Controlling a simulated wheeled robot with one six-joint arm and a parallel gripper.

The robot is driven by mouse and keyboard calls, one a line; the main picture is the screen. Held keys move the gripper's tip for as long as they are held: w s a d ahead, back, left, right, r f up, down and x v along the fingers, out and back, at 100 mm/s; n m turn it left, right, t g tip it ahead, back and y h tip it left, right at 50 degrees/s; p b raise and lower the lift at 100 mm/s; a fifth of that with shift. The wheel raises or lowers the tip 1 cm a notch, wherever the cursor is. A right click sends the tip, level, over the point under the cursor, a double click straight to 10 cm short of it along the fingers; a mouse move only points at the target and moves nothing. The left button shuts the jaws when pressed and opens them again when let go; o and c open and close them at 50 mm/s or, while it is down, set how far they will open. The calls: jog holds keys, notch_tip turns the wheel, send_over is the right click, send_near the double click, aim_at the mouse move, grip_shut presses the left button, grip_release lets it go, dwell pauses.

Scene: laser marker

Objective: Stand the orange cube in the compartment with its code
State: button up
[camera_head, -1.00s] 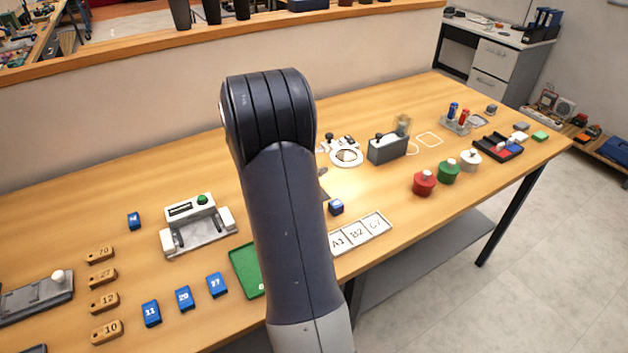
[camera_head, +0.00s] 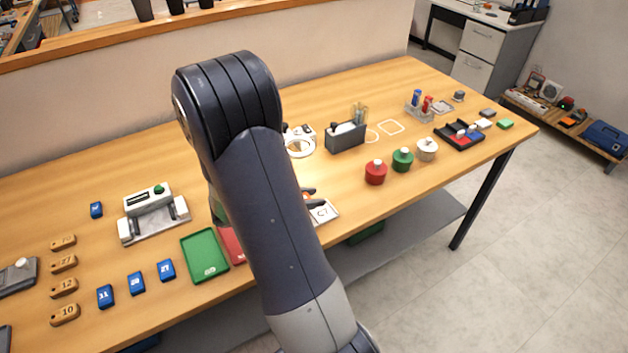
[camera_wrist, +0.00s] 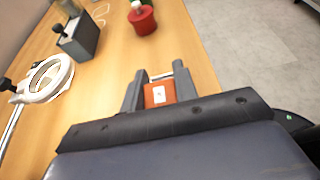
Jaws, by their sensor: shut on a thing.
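My gripper (camera_wrist: 160,90) is shut on the orange cube (camera_wrist: 160,95), which has a white label with a small dark mark, too small to read, on the face toward the wrist camera. In the head view my arm hides most of the gripper; dark fingertips (camera_head: 309,191) and a sliver of orange show at the arm's right edge. The white compartment tray (camera_head: 327,214) lies near the table's front edge, just below the fingers in the picture. Only its right end shows, and the arm hides the rest. I cannot tell whether the cube touches the tray.
A red knobbed weight (camera_head: 375,173), a green one (camera_head: 402,160) and a white one (camera_head: 427,149) stand to the right. A grey box (camera_head: 346,136) and white ring (camera_head: 300,146) lie behind. A green tray (camera_head: 205,256) is left of the arm.

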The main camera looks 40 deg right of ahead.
jog(key=shift+w+f+b, duration=0.1)
jog(key=shift+f+b, duration=1.9)
jog(key=shift+f, duration=0.5)
jog(key=shift+f+b, duration=0.3)
jog(key=shift+f, duration=0.05)
jog(key=o, duration=1.1)
jog(key=shift+c, duration=0.2)
jog(key=shift+o, duration=0.3)
jog(key=v, duration=1.1)
jog(key=shift+f, duration=0.1)
jog(key=x, duration=1.1)
jog(key=shift+r, duration=0.3)
